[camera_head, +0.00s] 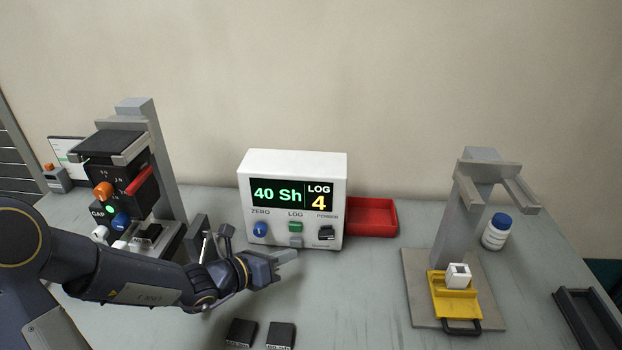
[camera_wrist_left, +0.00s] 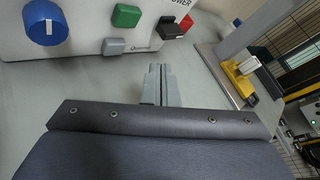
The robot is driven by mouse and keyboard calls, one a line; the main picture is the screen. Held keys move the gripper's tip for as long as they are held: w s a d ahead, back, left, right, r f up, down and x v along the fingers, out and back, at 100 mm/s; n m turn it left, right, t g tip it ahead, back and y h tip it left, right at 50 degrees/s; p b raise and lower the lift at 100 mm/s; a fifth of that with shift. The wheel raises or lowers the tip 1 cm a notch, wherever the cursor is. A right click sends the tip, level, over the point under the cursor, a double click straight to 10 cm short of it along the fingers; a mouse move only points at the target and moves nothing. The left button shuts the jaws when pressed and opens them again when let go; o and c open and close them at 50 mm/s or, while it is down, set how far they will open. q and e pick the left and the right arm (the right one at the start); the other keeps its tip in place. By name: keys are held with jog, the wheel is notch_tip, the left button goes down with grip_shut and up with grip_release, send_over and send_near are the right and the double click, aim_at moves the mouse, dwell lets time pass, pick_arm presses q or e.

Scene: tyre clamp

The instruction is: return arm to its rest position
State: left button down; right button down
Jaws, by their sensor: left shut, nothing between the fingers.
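My left arm comes in from the left in the head view, low over the grey table. My left gripper (camera_head: 284,256) is shut and empty, just in front of the white meter box (camera_head: 292,165). It also shows shut in the left wrist view (camera_wrist_left: 159,72). The meter's screen (camera_head: 291,195) reads "40 Sh" and "LOG 4". Below it are a blue ZERO knob (camera_head: 260,229), a green LOG button (camera_head: 295,227) and a black POWER switch (camera_head: 326,233). The fingertips are below the LOG button, and I cannot tell whether they touch the box. My right gripper is not in view.
A grey stand (camera_head: 450,215) at the right has a yellow tray (camera_head: 441,299) with a white block (camera_head: 458,275). A dark tester (camera_head: 115,165) stands at the left behind my arm. A red bin (camera_head: 372,217), a white bottle (camera_head: 496,236) and two black blocks (camera_head: 281,335) are also around.

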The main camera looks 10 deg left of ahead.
pick_arm(q)
jog(key=shift+s+r+m, duration=0.15)
jog(key=shift+r+m, duration=0.15)
jog(key=s+d+r+m+g, duration=0.15)
jog(key=s+r+m, duration=0.25)
jog(key=s+m, duration=0.5)
jog(key=s+r+m+g, duration=0.35)
jog(key=s+m, duration=0.25)
jog(key=m, duration=0.4)
jog(key=s+a+f+m+y, duration=0.3)
jog(key=s+a+m+y, duration=0.3)
jog(key=s+a+m, duration=0.4)
jog(key=shift+s+a+m, duration=0.25)
jog(key=shift+s+m, duration=0.35)
jog(key=shift+m, duration=0.3)
